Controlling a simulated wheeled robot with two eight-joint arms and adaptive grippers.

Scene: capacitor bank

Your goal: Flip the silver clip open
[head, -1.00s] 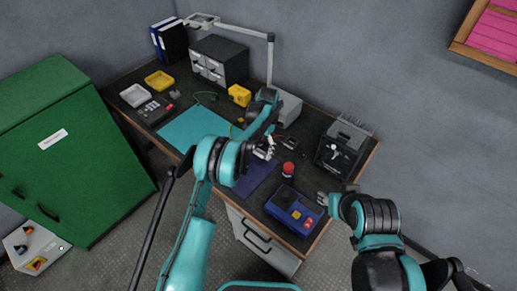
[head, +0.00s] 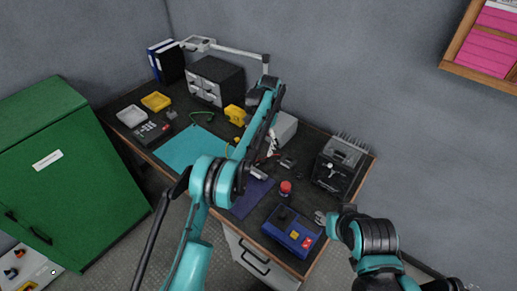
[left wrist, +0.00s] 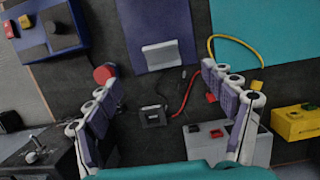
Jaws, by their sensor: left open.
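A small silver block-like piece, which looks like the silver clip (left wrist: 161,55), sits on the purple mat (left wrist: 151,18) near its edge. It also shows in the head view (head: 258,173), just beside my left arm. I cannot tell whether its flap is raised. My left gripper (left wrist: 167,92) is open and empty, its two fingers spread wide above the bench, with the silver piece ahead of and between them. In the head view the left gripper is partly hidden by its arm. My right gripper (head: 321,217) is near the bench's front right edge; its fingers are too small to read.
A red-capped jar (head: 285,187) stands right of the mat. A blue box with buttons (head: 292,231) is at the front edge. A small dark device with a red cable (left wrist: 153,115) lies below the clip. A yellow box (left wrist: 299,122) and black equipment (head: 338,167) stand nearby.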

